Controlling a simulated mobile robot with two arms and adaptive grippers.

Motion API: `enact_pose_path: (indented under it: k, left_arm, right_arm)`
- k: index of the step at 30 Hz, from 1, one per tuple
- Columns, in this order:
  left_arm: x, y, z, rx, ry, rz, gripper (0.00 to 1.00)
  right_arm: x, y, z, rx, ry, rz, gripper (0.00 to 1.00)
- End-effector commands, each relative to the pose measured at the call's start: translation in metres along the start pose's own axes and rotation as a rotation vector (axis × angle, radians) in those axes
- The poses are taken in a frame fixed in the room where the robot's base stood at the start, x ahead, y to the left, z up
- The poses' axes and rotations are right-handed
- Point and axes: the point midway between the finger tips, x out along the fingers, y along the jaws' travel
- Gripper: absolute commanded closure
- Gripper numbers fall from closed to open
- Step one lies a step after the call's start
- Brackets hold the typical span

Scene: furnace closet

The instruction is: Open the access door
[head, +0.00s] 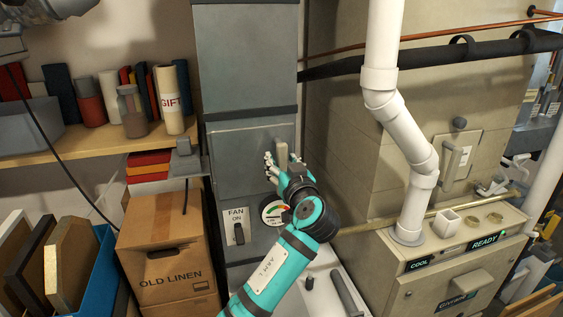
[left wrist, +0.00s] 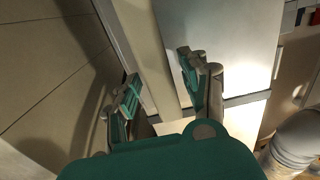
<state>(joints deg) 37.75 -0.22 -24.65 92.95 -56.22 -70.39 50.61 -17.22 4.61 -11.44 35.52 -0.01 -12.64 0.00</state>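The access door appears to be the flat grey panel (head: 235,155) on the front of the grey duct, and it looks closed. An upright grey handle (head: 281,152) stands near its right edge. My left gripper (head: 279,166) is at the lower part of this handle, with its fingers spread. In the left wrist view, the two teal-padded fingers (left wrist: 160,88) are apart, with a pale bar (left wrist: 160,55) running between them. I cannot tell whether either finger touches it. My right gripper is not in view.
Below the panel are a FAN ON switch (head: 238,231) and a round gauge (head: 274,212). A shelf (head: 75,147) and an OLD LINEN box (head: 165,245) stand to the left. A white pipe (head: 383,50) and a furnace unit (head: 440,265) are to the right.

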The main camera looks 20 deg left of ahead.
Motion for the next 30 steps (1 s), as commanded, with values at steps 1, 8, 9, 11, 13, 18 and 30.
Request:
enact_pose_path:
  k: [1,8,9,11,13,18,30]
  left_arm:
    - [0.000,0.000,0.000,0.000,0.000,0.000,0.64]
    - [0.000,0.000,0.000,0.000,0.000,0.000,0.94]
    - [0.000,0.000,0.000,0.000,0.000,0.000,0.99]
    - [0.000,0.000,0.000,0.001,0.000,0.000,1.00]
    - [0.000,0.000,0.000,0.001,0.000,0.000,1.00]
    - [0.000,0.000,0.000,0.001,0.001,0.000,1.00]
    - [-0.015,-0.007,-0.001,-0.001,-0.001,0.089,1.00]
  right_arm:
    - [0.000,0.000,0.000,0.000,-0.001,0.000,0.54]
    - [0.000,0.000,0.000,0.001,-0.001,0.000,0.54]
    - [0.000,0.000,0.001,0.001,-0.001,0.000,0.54]
    - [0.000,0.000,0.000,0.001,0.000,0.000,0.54]
    - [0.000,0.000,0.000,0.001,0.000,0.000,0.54]
    - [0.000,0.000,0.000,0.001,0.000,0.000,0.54]
    - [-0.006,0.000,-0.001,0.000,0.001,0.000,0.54]
